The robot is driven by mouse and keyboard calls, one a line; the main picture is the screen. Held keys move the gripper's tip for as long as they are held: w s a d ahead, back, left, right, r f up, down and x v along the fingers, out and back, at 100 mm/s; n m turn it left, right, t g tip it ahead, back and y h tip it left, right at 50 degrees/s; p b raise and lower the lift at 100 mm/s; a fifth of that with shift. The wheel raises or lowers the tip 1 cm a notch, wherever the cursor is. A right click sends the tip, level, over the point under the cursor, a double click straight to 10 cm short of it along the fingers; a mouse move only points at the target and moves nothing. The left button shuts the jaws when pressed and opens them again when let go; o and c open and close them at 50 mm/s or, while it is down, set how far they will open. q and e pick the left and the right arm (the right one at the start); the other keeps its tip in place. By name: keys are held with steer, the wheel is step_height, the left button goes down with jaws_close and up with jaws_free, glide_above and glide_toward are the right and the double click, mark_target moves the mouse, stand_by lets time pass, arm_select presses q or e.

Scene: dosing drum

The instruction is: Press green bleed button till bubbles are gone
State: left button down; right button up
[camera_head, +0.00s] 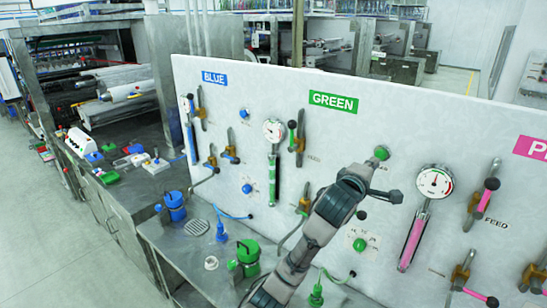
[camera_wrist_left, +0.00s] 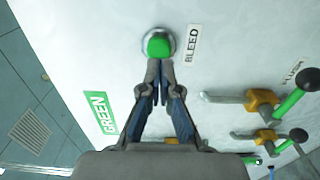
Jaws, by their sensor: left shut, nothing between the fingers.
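The green bleed button (camera_head: 382,153) is a round knob on the white panel, right of the GREEN sign. In the left wrist view it (camera_wrist_left: 159,45) sits in a metal ring beside the BLEED label (camera_wrist_left: 192,44). My left gripper (camera_wrist_left: 159,68) is shut and empty, its fingertips at the button's lower edge; I cannot tell whether they press it. In the head view my left gripper (camera_head: 373,165) is just below the button. The green sight tube (camera_head: 272,178) hangs under a round gauge (camera_head: 273,131); bubbles are too small to make out. My right gripper is not in view.
A second green button (camera_head: 360,245) is lower on the panel. Valve levers (camera_head: 299,137) with green handles stick out from it. Green pump (camera_head: 247,252) and blue pump (camera_head: 174,201) stand on the metal bench (camera_head: 160,240) below. A pink tube (camera_head: 413,238) is at right.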

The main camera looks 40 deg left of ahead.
mark_target(380, 156)
arm_select(q)
steer(key=shift+w+p, duration=1)
steer(key=shift+w, duration=0.95)
steer(key=shift+s, duration=0.9)
steer(key=shift+w, duration=0.4)
steer(key=shift+w+d+p, duration=0.1)
steer(key=shift+w+p, duration=0.3)
steer(key=shift+w, duration=0.1)
steer(key=shift+s, duration=0.9)
